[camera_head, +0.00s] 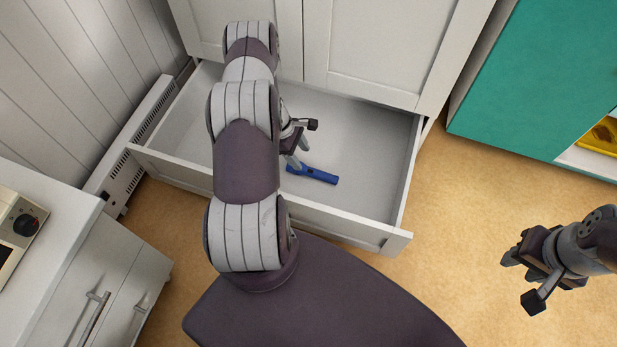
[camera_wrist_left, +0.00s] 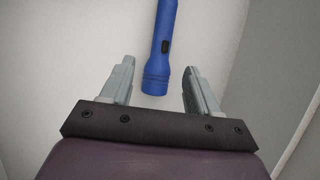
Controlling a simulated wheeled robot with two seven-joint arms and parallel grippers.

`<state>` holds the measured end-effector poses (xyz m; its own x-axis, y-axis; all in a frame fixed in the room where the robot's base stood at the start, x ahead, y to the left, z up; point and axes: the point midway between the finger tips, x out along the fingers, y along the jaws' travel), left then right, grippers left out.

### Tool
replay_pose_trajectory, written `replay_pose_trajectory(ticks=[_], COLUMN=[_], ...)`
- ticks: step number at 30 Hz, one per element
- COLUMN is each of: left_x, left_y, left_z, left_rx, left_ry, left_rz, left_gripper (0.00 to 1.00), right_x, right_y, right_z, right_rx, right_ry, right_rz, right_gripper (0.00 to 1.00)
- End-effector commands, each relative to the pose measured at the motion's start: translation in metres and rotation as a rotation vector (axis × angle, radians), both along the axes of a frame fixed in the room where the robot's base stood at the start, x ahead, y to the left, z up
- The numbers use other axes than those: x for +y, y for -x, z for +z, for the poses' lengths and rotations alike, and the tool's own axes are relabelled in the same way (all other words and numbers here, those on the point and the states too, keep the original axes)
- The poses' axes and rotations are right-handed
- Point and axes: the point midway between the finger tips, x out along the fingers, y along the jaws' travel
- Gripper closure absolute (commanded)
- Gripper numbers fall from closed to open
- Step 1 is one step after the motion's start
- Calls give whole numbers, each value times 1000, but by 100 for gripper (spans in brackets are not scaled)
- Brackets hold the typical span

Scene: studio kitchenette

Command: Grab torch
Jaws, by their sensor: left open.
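A blue torch (camera_head: 313,174) lies on the floor of the open white drawer (camera_head: 362,135), near its front. In the left wrist view the torch (camera_wrist_left: 161,50) points down between the fingers, with its wide end (camera_wrist_left: 156,80) near the gap and its far end cut off by the top edge. My left gripper (camera_head: 298,160) reaches into the drawer at the torch's left end. Its fingers (camera_wrist_left: 156,85) are open, one on each side of the torch's line, and do not appear to touch it. My right gripper (camera_head: 516,280) hangs over the floor at right, well away from the drawer.
The drawer's front panel (camera_head: 335,222) and side walls bound the space around the torch. Cabinet doors (camera_head: 385,45) stand above the drawer. A white heater (camera_head: 125,172) and a counter (camera_head: 40,220) are at left. A teal cabinet (camera_head: 545,75) is at right.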

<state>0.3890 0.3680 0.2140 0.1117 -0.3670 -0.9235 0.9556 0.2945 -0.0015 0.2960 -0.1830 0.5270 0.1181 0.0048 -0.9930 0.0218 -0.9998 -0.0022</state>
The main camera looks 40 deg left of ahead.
Motion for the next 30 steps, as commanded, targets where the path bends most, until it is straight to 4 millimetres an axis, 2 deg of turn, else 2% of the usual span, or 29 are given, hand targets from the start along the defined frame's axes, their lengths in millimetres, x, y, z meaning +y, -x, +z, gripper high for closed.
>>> replay_pose_trajectory(ticks=[1,8,12,14,21,23,27,30], left_x=[-4,-11,-17,-21,-24,-24,-24,-24], left_y=[-1,-3,-2,-4,-5,-5,-5,-5], left_z=[-14,-35,-65,-72,-72,-72,-72,-72], left_rx=[1,0,1,0,0,0,0,-1], left_ry=[0,0,0,-1,-1,-1,-1,-1], left_rz=[-1,-3,-5,-6,-4,-4,-4,-5], left_gripper=[39,39,39,39,39,56,100,100], right_x=[0,0,0,0,0,0,0,0], right_y=[0,0,0,0,0,0,0,0], right_z=[-11,-25,-51,-55,-53,-53,-53,-53], right_rx=[0,0,1,1,0,0,1,1], right_ry=[0,0,0,0,0,0,0,0], right_rz=[0,0,0,0,0,0,0,0], right_gripper=[60,60,60,60,60,60,60,60])
